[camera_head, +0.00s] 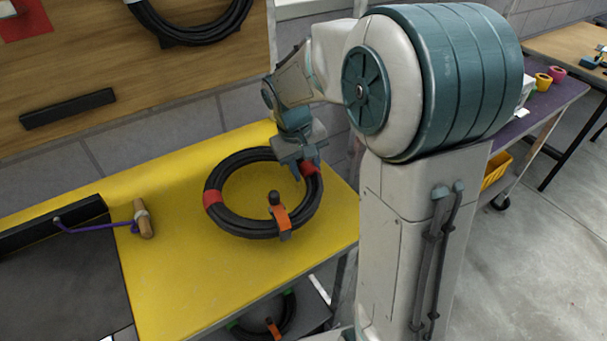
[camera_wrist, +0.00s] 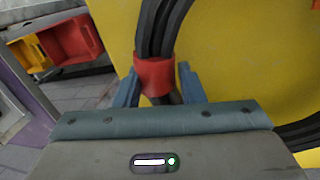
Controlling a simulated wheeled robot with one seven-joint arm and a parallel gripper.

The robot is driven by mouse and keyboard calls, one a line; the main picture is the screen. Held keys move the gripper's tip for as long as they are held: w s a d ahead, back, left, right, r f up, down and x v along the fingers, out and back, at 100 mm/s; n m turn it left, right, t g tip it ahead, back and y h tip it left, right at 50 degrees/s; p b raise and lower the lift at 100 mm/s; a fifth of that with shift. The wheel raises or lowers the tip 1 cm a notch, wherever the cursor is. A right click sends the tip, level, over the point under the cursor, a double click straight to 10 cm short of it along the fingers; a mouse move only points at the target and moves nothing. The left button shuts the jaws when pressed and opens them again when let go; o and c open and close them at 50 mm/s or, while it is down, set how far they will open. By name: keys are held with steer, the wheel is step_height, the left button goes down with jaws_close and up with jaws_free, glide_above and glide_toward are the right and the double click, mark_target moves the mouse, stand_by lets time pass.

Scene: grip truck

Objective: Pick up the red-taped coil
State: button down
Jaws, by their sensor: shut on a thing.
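The red-taped coil (camera_head: 229,222) is a black cable ring with red tape bands and an orange clip with a dark knob at its front. It is at the yellow table top (camera_head: 180,285), and I cannot tell whether it is lifted off it. My gripper (camera_head: 307,172) is at the coil's back right, shut on the coil at a red tape band. In the wrist view, my gripper's blue-grey fingers (camera_wrist: 160,88) stand on either side of the band (camera_wrist: 155,76). The coil's far side shows at the right edge of the wrist view.
A wooden-handled tool (camera_head: 143,219) with a purple cord lies left of the coil, beside a long black bar (camera_head: 50,225). Another coil (camera_head: 275,322) sits on a lower shelf. A black coil (camera_head: 190,25) hangs on the wooden board behind.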

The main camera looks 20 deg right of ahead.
steer(key=s+d+r, duration=0.5)
steer(key=s+r, duration=0.2)
steer(key=s, duration=0.3)
steer(key=shift+s+r, duration=0.2)
steer(key=shift+r, duration=0.05)
stand_by(0.6)
